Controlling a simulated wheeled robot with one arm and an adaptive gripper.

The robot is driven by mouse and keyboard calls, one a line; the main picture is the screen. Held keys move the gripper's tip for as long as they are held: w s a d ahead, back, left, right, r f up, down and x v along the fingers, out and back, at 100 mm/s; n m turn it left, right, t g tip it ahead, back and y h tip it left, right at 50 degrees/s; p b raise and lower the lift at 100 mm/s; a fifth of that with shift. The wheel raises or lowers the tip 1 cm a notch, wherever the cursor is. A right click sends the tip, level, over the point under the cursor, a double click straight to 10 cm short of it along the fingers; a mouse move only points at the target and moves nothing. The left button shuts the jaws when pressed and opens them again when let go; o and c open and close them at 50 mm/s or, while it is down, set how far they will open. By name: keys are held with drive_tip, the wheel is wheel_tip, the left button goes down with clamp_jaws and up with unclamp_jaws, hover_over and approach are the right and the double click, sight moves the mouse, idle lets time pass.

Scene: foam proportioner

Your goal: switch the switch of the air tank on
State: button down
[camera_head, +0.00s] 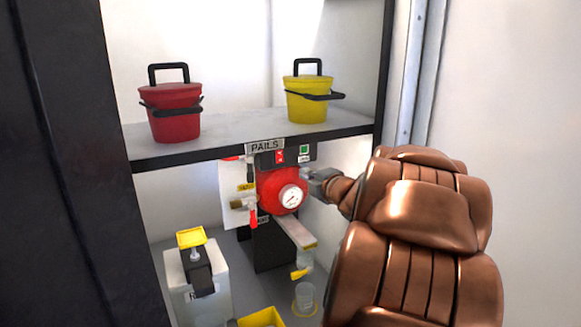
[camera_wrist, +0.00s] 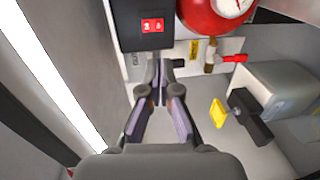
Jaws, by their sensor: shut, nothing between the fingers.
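The air tank (camera_head: 270,187) is a round red body with a white dial gauge (camera_head: 291,198), under the shelf in the head view. A dark panel above it carries a small red switch with white marks (camera_head: 279,156) and a green element (camera_head: 304,150). In the wrist view the red switch (camera_wrist: 152,25) sits on a dark box at the top, left of the red tank (camera_wrist: 205,15). My gripper (camera_head: 318,182) is right of the tank in the head view. In the wrist view its fingertips (camera_wrist: 159,72) are together and empty, below the switch and apart from it.
A shelf labelled PAILS (camera_head: 225,140) holds a red pail (camera_head: 170,112) and a yellow pail (camera_head: 308,105). A white container with a yellow top (camera_head: 197,270) stands lower left. A red-handled valve (camera_wrist: 233,58) is beside the tank.

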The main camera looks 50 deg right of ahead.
sight(281, 161)
drive_tip(key=p+x, duration=0.3)
drive_tip(key=x, duration=1)
drive_tip(key=shift+w+r, duration=0.1)
drive_tip(key=shift+w+d+p, duration=0.15)
drive_tip(key=shift+w+p, duration=0.15)
drive_tip(key=shift+f+b, duration=0.25)
drive_tip(key=shift+b, duration=0.15)
drive_tip(key=shift+w+d+f+b, duration=0.1)
drive_tip(key=shift+w+f+b, duration=0.1)
drive_tip(key=shift+b, duration=0.85)
drive_tip(key=shift+r+t, duration=0.3)
drive_tip(key=shift+s, duration=0.1)
